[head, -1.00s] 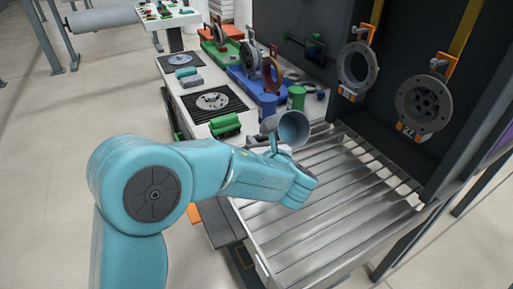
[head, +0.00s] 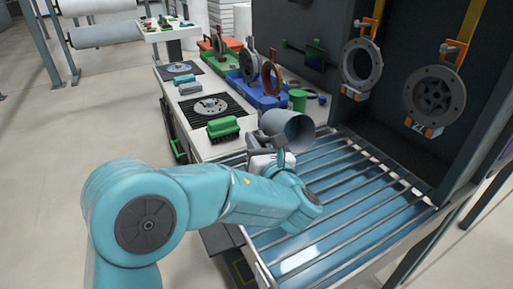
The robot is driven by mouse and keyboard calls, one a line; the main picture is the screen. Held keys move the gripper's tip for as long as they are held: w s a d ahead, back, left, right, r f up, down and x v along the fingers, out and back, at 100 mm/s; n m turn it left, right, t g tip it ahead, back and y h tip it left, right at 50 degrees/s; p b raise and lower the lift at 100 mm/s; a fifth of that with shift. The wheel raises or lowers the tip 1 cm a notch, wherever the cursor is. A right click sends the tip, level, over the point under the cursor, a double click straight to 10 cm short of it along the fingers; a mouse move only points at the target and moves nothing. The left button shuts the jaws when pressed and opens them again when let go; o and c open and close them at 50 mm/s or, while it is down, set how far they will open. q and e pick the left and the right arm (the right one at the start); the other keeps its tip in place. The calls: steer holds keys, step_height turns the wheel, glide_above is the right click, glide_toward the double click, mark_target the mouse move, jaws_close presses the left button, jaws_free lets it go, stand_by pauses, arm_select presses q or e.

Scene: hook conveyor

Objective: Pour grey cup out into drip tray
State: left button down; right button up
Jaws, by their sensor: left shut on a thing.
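The grey cup (head: 271,121) is tipped on its side over the back left part of the drip tray, its open mouth facing right and toward me. The inside that shows looks empty. My left gripper (head: 264,146) is shut on the cup from below and holds it above the tray. The drip tray (head: 262,272) is a wide metal tray with slats across it. Blue liquid shows between the slats over much of its floor. My left forearm hides part of the tray's left side. My right gripper is not in view.
A white bench behind left bears a green brush (head: 223,127), a green cup (head: 298,99) and a blue bin (head: 251,92). Rings, one a flange (head: 361,64) and one a hub (head: 434,92), hang from orange hooks above the tray's far side.

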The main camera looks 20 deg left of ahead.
arm_select(q)
steer(key=shift+f+t+y+b, duration=0.25)
steer(key=shift+t+y+b, duration=0.05)
steer(key=shift+b, duration=0.3)
steer(key=b, duration=0.1)
steer(key=r+t+y+b, duration=0.1)
steer(key=b, duration=0.1)
steer(key=shift+s+d+r+t+y, duration=0.15)
steer(key=shift+s+d+t+y, duration=0.1)
steer(key=shift+d+t+y, duration=0.05)
steer(key=shift+s+d+r+m+t+y+b, duration=0.15)
steer(key=shift+r+m+t+y+b, duration=0.15)
steer(key=shift+r+t+y+b, duration=0.35)
steer(key=shift+f, duration=0.1)
stand_by(5.0)
